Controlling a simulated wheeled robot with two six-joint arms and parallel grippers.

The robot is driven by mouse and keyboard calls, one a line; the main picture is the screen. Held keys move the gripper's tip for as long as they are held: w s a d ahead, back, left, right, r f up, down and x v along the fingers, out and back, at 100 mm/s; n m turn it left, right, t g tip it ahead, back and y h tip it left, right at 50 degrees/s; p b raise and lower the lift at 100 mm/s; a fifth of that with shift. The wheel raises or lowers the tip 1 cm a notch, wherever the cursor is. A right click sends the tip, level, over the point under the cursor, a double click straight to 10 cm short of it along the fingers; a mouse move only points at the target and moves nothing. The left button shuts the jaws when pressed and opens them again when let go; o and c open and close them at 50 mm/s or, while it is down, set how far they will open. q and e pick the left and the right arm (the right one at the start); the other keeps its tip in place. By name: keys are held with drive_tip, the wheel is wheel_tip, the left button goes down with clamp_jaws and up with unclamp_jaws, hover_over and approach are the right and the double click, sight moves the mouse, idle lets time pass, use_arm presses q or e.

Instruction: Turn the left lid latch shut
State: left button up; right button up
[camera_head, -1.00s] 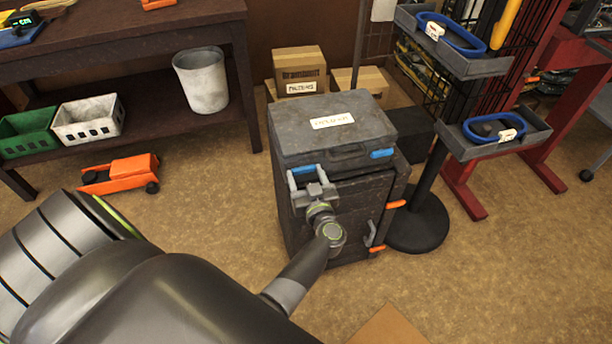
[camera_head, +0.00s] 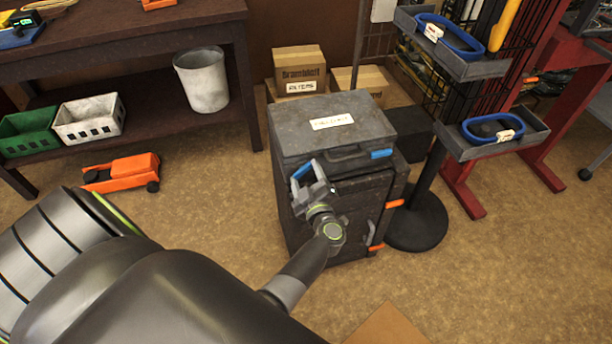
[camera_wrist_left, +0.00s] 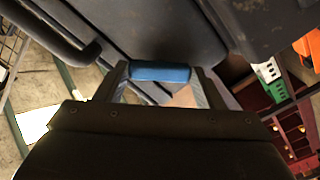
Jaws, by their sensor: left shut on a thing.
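The dark grey case (camera_head: 292,136) with a closed-looking lid stands on a dark cabinet. The left lid latch (camera_head: 302,170) is a blue bar on the case's front, tilted, its right end higher. My left gripper (camera_head: 308,177) is shut on this latch, one finger at each end, and is turned at a slant with it. In the left wrist view the blue latch (camera_wrist_left: 160,73) lies between the two fingers. The right lid latch (camera_head: 381,154), also blue, lies nearly level at the front right of the lid. My right gripper is out of view.
The cabinet (camera_head: 348,215) below has a front door with orange hinges (camera_head: 395,204). A black post with a round base (camera_head: 418,222) and grey trays stands close on the right. Cardboard boxes (camera_head: 299,66) are behind. The floor at the front is mostly clear.

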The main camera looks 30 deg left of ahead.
use_arm(q)
drive_tip(key=n, duration=0.3)
drive_tip(key=shift+f, duration=0.1)
drive_tip(key=n+b, duration=0.1)
drive_tip(key=n, duration=0.1)
drive_tip(key=shift+n, duration=0.3)
drive_tip(key=shift+n+b, duration=0.45)
drive_tip(key=shift+n, duration=1.35)
drive_tip(key=shift+b, duration=0.3)
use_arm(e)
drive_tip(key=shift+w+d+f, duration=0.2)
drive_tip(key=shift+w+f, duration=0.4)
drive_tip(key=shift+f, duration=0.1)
use_arm(q)
drive_tip(key=shift+n, duration=0.4)
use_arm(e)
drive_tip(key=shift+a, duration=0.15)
use_arm(q)
drive_tip(key=o, duration=0.9)
drive_tip(key=shift+o, duration=0.4)
